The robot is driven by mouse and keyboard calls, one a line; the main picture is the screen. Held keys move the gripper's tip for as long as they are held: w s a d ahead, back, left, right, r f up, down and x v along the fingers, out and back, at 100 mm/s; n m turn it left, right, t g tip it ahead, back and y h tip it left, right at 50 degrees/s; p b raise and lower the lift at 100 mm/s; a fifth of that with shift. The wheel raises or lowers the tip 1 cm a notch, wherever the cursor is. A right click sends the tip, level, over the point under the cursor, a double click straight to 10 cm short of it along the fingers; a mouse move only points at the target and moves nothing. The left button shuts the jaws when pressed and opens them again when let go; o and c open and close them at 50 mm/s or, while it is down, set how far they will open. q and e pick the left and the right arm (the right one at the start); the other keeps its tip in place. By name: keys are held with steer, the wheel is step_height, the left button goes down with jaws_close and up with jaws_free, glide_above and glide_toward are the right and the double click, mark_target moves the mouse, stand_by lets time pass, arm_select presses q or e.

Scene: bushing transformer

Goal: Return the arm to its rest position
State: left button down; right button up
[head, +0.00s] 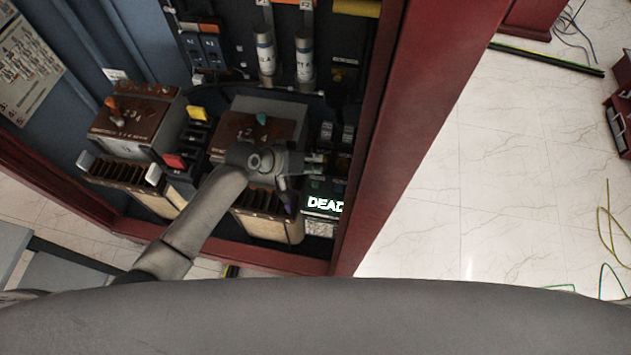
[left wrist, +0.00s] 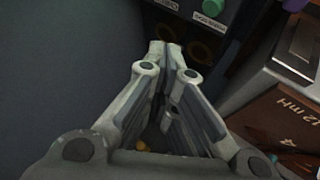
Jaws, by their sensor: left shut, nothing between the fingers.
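My left arm comes in from the lower left in the head view and reaches over the open red cabinet (head: 385,150). My left gripper (head: 314,163) is near the right inner side of the cabinet, above the lit "DEAD" display (head: 323,205). In the left wrist view the fingers of my left gripper (left wrist: 167,55) come together with nothing held. They point toward a dark panel with a green button (left wrist: 213,7) and dark round rings. Whether they touch it I cannot tell. My right gripper is out of view.
A brown-topped transformer block (head: 235,124) stands under my arm, partly hidden, with another brown-topped block (head: 136,116) to its left. Grey cylinders (head: 265,55) stand at the back. The red cabinet edge borders the right. White tiled floor (head: 510,190) beyond is mostly clear, with loose cables.

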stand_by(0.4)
arm_select(q)
steer(key=shift+s, duration=0.3)
steer(key=s+a+r+n+g+y, duration=0.1)
steer(key=s+a+r+y, duration=0.25)
steer(key=s+a, duration=0.75)
steer(key=s+a+r+y, duration=0.35)
steer(key=s+a, duration=0.55)
steer(key=s, duration=0.3)
step_height(320, 180, down, 30)
steer(key=s+r+g+b, duration=0.1)
steer(key=b, duration=0.4)
steer(key=s+a+f+b, duration=0.1)
steer(key=s+f+b, duration=0.1)
steer(key=s+f, duration=0.6)
steer(key=s+a+f+g+y+b, duration=0.1)
steer(key=s+a+f+b, duration=0.1)
steer(key=s+f, duration=0.7)
step_height(320, 180, down, 6)
steer(key=shift+s+g+b, duration=0.3)
steer(key=shift+b, duration=0.1)
